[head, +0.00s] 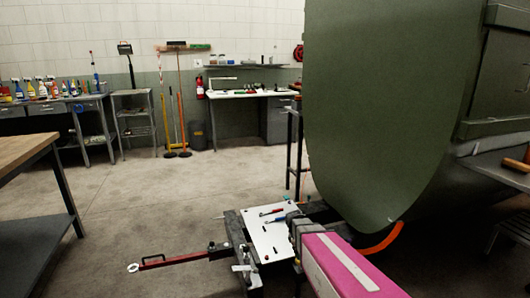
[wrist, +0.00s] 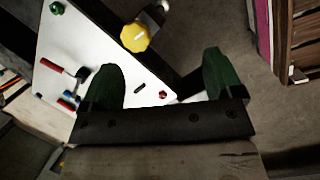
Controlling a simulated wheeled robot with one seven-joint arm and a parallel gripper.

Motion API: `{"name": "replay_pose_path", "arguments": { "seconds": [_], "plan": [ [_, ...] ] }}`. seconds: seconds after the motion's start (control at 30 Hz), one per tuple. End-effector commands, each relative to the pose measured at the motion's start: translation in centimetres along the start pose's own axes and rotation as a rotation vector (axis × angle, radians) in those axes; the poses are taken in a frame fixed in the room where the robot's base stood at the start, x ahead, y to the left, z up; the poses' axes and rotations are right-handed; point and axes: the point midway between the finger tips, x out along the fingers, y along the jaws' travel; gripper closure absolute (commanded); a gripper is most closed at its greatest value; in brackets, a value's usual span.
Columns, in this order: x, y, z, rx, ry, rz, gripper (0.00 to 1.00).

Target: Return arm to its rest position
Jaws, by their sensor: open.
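My gripper (wrist: 162,80) shows in the wrist view with its two dark green fingers wide apart and nothing between them. It is above a white board (wrist: 58,45), which lies behind and below the fingers. The board also shows in the head view (head: 266,240), on a low dark cart at the lower middle. Small tools with red and blue handles (wrist: 70,72) lie on it. In the head view I cannot clearly make out the gripper's fingers.
A large green fuselage panel (head: 390,100) fills the upper right. A red tow bar (head: 175,260) extends left from the cart. An orange curved piece (head: 382,240) is under the panel. A yellow knob (wrist: 135,37) is near the fingers. A workbench (head: 30,150) stands left; open floor lies between.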

Motion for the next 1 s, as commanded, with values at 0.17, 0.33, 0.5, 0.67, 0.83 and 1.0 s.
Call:
{"name": "replay_pose_path", "arguments": {
  "seconds": [0.17, 0.33, 0.5, 0.67, 0.83, 1.0],
  "plan": [
    [-3.6, -4.5, 3.7, 0.455, 0.060, -0.074, 0.14],
    [-6.4, -7.9, 6.1, 0.858, 0.094, -0.160, 0.14],
    [-8.1, -10.1, 7.4, 1.126, 0.104, -0.229, 0.14],
    [-8.7, -10.7, 7.7, 1.227, 0.104, -0.256, 0.14],
    [-8.7, -10.7, 7.7, 1.227, 0.104, -0.256, 0.14],
    [-8.7, -10.7, 7.7, 1.227, 0.104, -0.256, 0.14]
  ]
}}
